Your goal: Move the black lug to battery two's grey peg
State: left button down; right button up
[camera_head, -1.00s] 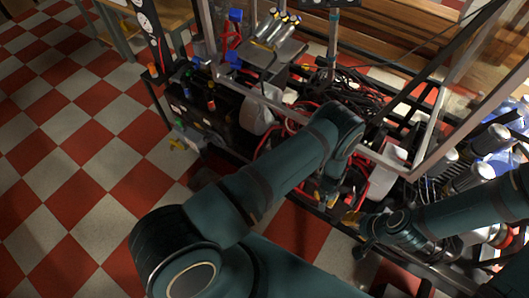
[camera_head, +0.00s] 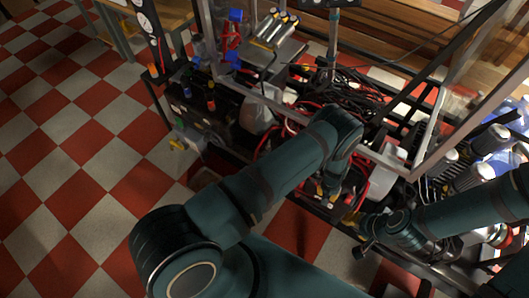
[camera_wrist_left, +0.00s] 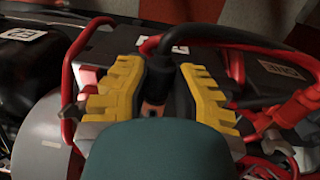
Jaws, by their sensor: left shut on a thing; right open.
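In the left wrist view my left gripper (camera_wrist_left: 160,88) has its yellow fingers closed around the black lug (camera_wrist_left: 153,107), whose copper end shows between them. A thick black cable (camera_wrist_left: 215,42) runs from it toward the right. A dark battery (camera_wrist_left: 115,48) with a white label lies beneath and beyond the fingers; I cannot read the label surely. The grey peg is not clearly visible. In the head view my left gripper (camera_head: 328,189) is small and partly hidden below my forearm, over the crowded bench. My right gripper (camera_head: 358,232) is open and empty to its right.
Red cables (camera_wrist_left: 295,110) with a red boot lie right of the left gripper. A translucent jug (camera_head: 257,113) and a bundle of black cables (camera_head: 350,100) sit on the bench. A metal frame (camera_head: 385,160) crosses close to both arms. The checkered floor at left is clear.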

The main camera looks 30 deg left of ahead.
pick_arm(q)
jog(key=shift+w, duration=0.2)
jog(key=c, duration=0.9)
grip_release()
jog(key=shift+w, duration=0.1)
jog(key=shift+o, duration=0.2)
jog(key=shift+r, duration=0.1)
notch_tip(320, 180, up, 12)
jog(key=shift+a, duration=0.45)
